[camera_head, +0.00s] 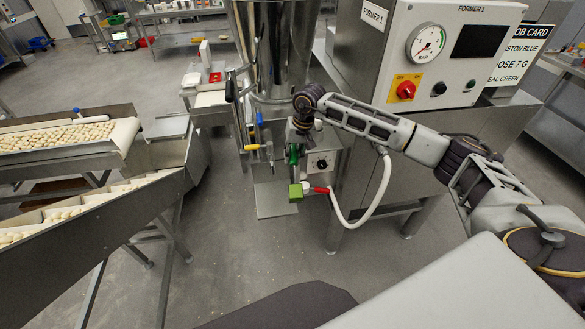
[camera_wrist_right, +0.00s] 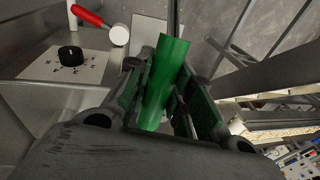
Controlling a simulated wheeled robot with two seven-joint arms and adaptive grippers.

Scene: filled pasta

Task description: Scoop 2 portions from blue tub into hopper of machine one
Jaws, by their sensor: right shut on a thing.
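My right gripper (camera_head: 294,150) is shut on a green handle (camera_wrist_right: 165,82) in front of former 1. In the right wrist view, the handle lies between the fingers (camera_wrist_right: 165,100), and a thin grey rod shows beyond it. The machine (camera_head: 400,30) carries a FORMER 1 label. I cannot make out the blue tub. My left gripper is not in view.
A red lever (camera_head: 320,190) and a dial plate (camera_head: 322,163) are close to the right gripper. Tools with yellow (camera_head: 252,147) and dark handles hang left of it. A conveyor with pale pieces (camera_head: 60,137) stands at left. Open floor (camera_head: 230,240) lies between.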

